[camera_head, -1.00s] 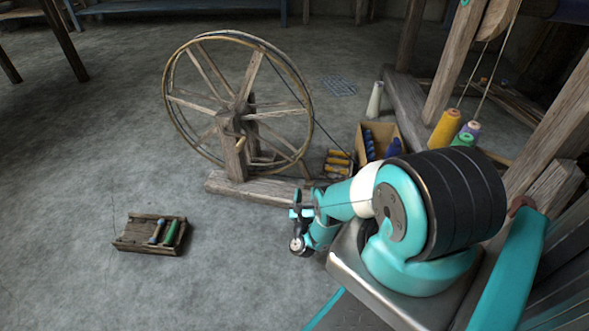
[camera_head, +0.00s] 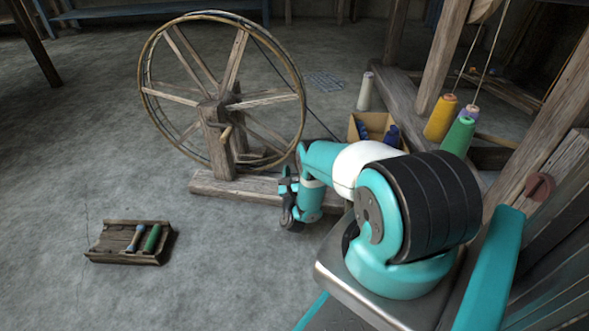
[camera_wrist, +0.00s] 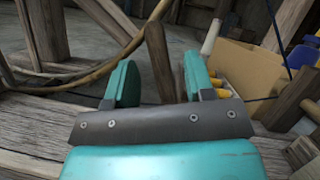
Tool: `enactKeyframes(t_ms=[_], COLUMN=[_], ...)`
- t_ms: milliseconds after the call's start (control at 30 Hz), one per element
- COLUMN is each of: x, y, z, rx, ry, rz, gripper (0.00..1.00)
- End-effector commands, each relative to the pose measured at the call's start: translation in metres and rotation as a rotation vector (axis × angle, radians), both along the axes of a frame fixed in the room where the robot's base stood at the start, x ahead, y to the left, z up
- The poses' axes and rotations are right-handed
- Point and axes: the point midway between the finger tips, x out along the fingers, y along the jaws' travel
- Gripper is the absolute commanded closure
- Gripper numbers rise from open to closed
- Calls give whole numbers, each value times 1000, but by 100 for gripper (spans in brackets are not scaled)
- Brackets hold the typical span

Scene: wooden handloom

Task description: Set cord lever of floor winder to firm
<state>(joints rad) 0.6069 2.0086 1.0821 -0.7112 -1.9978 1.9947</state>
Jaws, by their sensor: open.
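The floor winder (camera_head: 222,100) stands upright, a large spoked wooden wheel on a post and a long wooden base beam (camera_head: 238,188). A cord runs from the wheel down to the right, behind my arm. My gripper (camera_head: 287,200) is in front of the base beam's right part. In the wrist view my gripper (camera_wrist: 158,80) is open and empty, its two teal fingers apart above the beam (camera_wrist: 35,130), with the wheel rim (camera_wrist: 85,78) at left.
A cardboard box (camera_head: 375,126) with blue spools stands right of the winder; it shows in the wrist view (camera_wrist: 245,68) too. Cones of yellow and green yarn (camera_head: 441,118) stand by the loom frame. A wooden tray (camera_head: 131,243) with two spools lies on clear floor at left.

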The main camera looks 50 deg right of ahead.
Motion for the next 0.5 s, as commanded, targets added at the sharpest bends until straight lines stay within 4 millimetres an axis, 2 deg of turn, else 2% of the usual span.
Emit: enactKeyframes(t_ms=[33, 233, 500], x=[4, 18, 23], y=[-5, -21, -27], z=[-3, 8, 15], rx=[-2, -2, 0], ry=[-1, -2, -1], rz=[-1, 1, 2], gripper=[51, 51, 51])
